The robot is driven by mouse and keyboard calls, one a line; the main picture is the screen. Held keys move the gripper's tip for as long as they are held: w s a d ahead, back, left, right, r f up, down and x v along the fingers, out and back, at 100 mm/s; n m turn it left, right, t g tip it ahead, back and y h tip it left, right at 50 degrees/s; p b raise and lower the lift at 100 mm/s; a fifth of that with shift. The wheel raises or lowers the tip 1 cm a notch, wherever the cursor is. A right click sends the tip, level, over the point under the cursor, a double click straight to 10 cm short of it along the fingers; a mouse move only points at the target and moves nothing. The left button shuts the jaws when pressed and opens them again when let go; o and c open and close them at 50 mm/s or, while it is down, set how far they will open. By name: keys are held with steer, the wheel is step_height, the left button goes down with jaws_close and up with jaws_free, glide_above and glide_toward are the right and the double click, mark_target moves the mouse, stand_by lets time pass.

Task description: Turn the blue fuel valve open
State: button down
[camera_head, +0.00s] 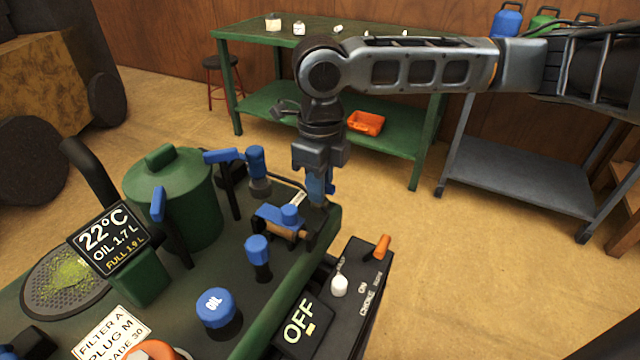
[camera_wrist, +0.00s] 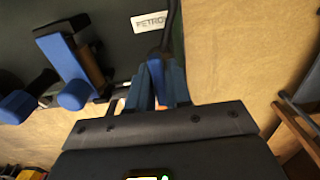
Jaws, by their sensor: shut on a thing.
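The blue fuel valve (camera_wrist: 155,69) shows in the wrist view as a narrow blue handle below a white label that reads "PETRO", the rest of the word being cut off or hidden. My gripper (camera_wrist: 159,97) is shut on this handle, with one finger on each side of it. In the head view my gripper (camera_head: 319,182) points down at the far right corner of the green machine. The fingers and the handle overlap there, so I cannot tell how far the valve is turned.
Left of my gripper, a blue lever (camera_head: 272,216) and a blue knob (camera_head: 257,250) stand on the machine. An OIL cap (camera_head: 215,307) and a black panel (camera_head: 345,290) marked OFF are nearer. A green workbench (camera_head: 260,40) stands behind; the floor between is clear.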

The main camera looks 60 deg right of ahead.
stand_by(0.4)
steer(key=c, duration=1.1)
jaws_free()
steer(key=shift+c, duration=0.2)
steer(key=shift+r, duration=3.95)
